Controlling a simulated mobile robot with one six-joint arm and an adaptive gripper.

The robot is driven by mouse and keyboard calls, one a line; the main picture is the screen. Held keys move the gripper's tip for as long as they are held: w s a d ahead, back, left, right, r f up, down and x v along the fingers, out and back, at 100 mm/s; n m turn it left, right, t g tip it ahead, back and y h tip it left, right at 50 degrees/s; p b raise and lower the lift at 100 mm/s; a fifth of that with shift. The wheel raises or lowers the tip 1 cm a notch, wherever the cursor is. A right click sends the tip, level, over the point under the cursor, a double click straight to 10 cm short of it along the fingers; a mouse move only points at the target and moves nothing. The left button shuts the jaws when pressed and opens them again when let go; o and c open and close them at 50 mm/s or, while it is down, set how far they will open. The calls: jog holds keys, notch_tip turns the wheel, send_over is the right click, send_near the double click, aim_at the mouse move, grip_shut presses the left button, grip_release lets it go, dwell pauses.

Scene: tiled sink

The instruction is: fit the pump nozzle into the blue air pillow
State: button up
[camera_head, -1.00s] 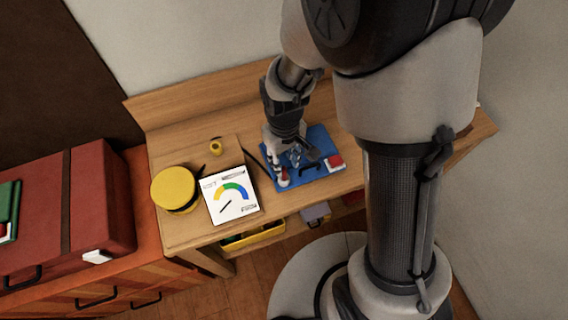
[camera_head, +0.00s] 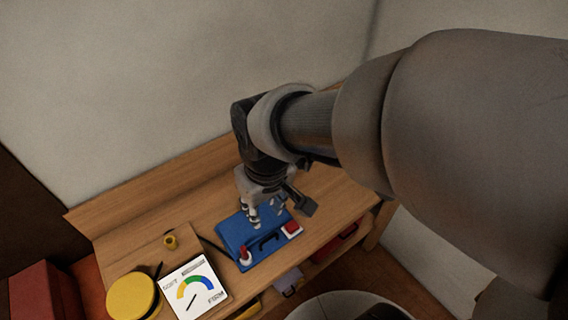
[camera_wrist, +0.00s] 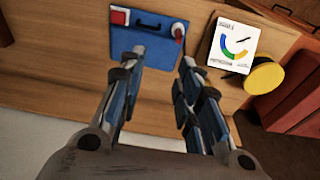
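The blue air pillow appears to be the flat blue slab (camera_head: 262,244) on the wooden bench, with a black handle on top. A red-and-white knob (camera_head: 245,256) stands at its left corner, and a red-and-white block (camera_head: 291,229) sits at its right. My gripper (camera_head: 262,219) is above the slab's back part. In the wrist view my gripper (camera_wrist: 162,62) has its fingers apart, with nothing between them; the slab (camera_wrist: 149,34) and knob (camera_wrist: 177,30) show beyond. A dark hose or rod (camera_head: 214,248) lies left of the slab. I cannot make out a nozzle.
A white gauge panel (camera_head: 207,277) with a coloured arc stands left of the slab, beside a yellow disc (camera_head: 133,297). A small yellow piece (camera_head: 170,241) is behind them. The bench (camera_head: 335,200) is clear at right. A wall (camera_head: 180,90) rises behind.

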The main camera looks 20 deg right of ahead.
jog(key=s+d+r+m+t, duration=0.2)
jog(key=s+d+r+m, duration=0.1)
jog(key=s+d+r, duration=0.2)
jog(key=s+r, duration=0.2)
jog(key=s, duration=0.2)
jog(key=shift+s, duration=0.2)
jog(key=shift+f, duration=0.15)
notch_tip(320, 180, down, 4)
jog(key=b, duration=0.4)
jog(key=shift+a, duration=0.15)
